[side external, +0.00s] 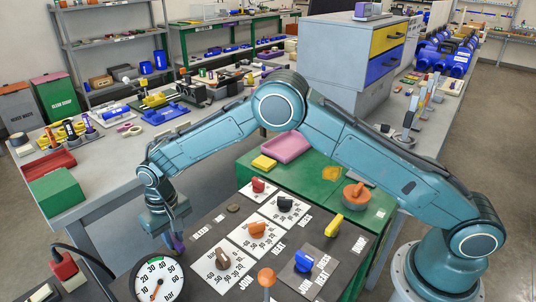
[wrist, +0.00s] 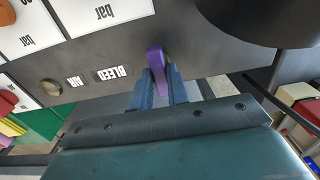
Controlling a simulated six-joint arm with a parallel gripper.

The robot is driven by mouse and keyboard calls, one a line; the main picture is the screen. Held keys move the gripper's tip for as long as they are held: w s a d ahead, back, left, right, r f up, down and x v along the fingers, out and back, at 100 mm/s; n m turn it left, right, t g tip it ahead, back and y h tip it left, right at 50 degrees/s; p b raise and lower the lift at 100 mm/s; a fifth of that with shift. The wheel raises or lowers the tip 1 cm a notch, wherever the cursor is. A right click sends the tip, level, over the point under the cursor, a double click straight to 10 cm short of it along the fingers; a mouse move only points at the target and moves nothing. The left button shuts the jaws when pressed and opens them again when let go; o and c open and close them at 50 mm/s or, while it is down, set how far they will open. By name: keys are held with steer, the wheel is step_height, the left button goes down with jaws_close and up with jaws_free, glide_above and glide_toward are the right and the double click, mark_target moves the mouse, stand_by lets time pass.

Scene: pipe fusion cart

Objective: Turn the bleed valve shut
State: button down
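The bleed valve shows as a purple lever (wrist: 156,56) beside the BLEED label (wrist: 111,73) on the dark panel in the wrist view. In the side view the purple lever (side external: 177,243) shows just under my gripper (side external: 172,232), at the panel's left edge. In the wrist view my blue fingers (wrist: 162,84) lie on either side of the lever, with no clear gap, and look shut on it. The lever's lower part is between the fingers. Its pivot and the side view of the fingertips are mostly hidden.
A round bar gauge (side external: 159,281) stands close in front of my gripper. A red plug (side external: 64,266) with a black cable sits at left.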

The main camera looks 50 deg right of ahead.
steer(key=shift+n, duration=0.4)
steer(key=n, duration=0.8)
steer(key=shift+n, duration=0.3)
steer(key=n, duration=0.4)
steer(key=shift+n, duration=2.3)
steer(key=c, duration=1.4)
jaws_free()
steer(key=shift+o, duration=0.2)
steer(key=shift+r, duration=0.1)
